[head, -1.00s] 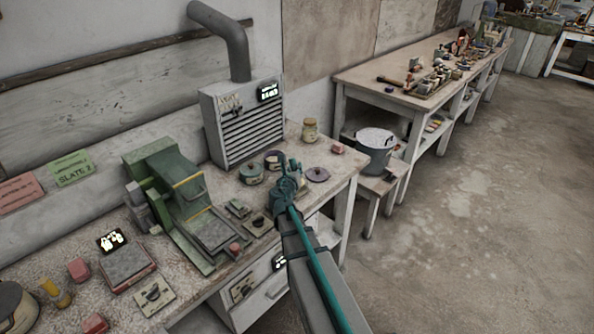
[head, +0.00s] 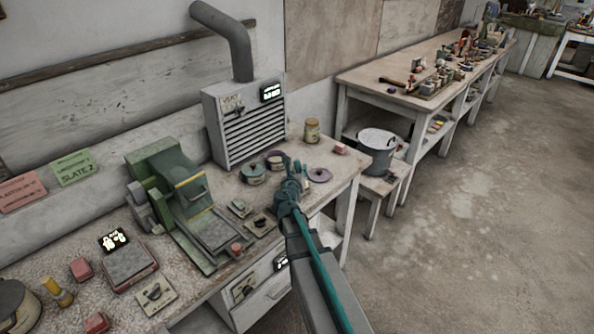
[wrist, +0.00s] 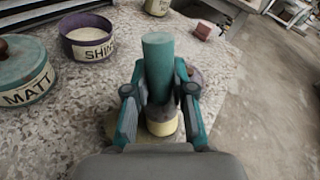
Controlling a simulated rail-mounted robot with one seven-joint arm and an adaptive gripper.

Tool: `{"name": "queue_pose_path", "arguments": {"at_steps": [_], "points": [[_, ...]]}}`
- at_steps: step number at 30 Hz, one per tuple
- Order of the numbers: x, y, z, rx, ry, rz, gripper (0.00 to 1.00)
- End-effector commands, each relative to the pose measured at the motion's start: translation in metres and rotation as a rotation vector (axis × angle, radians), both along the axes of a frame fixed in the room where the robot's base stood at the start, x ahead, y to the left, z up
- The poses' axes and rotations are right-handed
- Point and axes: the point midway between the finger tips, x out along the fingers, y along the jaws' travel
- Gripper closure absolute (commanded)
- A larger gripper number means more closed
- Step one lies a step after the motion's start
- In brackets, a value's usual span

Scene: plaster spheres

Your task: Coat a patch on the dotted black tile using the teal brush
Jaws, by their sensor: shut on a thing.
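My gripper (head: 289,188) is over the right end of the near workbench in the head view. In the wrist view my gripper (wrist: 160,92) is shut on an upright teal cylinder, which looks like the teal brush (wrist: 158,62). A pale yellow part shows below the teal, between the fingers; I cannot tell whether it belongs to the brush or stands beneath it. A teal pot marked MATT (wrist: 24,72) and a purple-rimmed pot (wrist: 88,38) with pale contents, its label partly reading SHIN, stand to the left. I cannot make out a dotted black tile in either view.
A purple lid (head: 320,175) and a small pink block (head: 340,149) lie near the bench's right edge. A jar (head: 312,131) stands behind. A green machine (head: 175,190) and a grey vented box (head: 243,125) stand left. Floor to the right is open.

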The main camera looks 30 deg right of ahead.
Motion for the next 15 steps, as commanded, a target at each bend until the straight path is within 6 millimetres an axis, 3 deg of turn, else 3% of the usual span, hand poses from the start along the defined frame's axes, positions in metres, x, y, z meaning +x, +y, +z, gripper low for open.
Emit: {"name": "queue_pose_path", "arguments": {"at_steps": [7, 15], "points": [[-0.013, -0.004, 0.0, 0.0, 0.001, -0.001, 1.0], [-0.002, -0.001, 0.0, 0.0, 0.0, 0.0, 1.0]]}}
